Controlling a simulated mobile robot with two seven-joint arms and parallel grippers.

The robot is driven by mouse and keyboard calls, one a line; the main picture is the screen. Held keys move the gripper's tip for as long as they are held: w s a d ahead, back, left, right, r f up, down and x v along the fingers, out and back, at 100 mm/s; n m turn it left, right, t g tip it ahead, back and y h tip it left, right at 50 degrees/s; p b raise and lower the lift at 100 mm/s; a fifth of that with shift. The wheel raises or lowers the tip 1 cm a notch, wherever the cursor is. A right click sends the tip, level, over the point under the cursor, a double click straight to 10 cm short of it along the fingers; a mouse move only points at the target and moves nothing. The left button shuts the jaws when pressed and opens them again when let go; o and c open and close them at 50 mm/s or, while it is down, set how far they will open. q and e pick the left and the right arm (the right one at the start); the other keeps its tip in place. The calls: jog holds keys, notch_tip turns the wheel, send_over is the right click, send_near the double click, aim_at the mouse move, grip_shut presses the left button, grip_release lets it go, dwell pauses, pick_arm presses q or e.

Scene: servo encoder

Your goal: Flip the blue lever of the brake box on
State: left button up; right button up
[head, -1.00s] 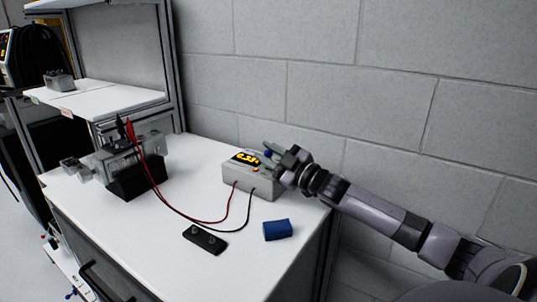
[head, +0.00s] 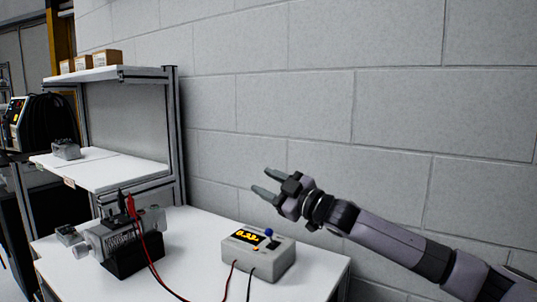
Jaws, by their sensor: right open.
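The brake box (head: 262,262) is a light grey box on the white table, with a lit yellow display on its top face. Its blue lever (head: 269,233) is a short stalk with a round blue knob at the right of the display, and it stands up from the top. A red and a black cable leave the box's front. My right gripper (head: 267,182) is open and empty, above the box and apart from the lever, with its fingers pointing left. My left gripper is not in view.
A grey servo motor (head: 115,238) sits in a black holder at the left of the table (head: 200,240), with red and black clips on it. Shelves (head: 105,170) rise behind it. A block wall (head: 400,100) stands close behind the table. Room above the box is free.

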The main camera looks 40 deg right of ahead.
notch_tip(320, 180, up, 7)
jog(key=p, duration=0.2)
dwell(0.7)
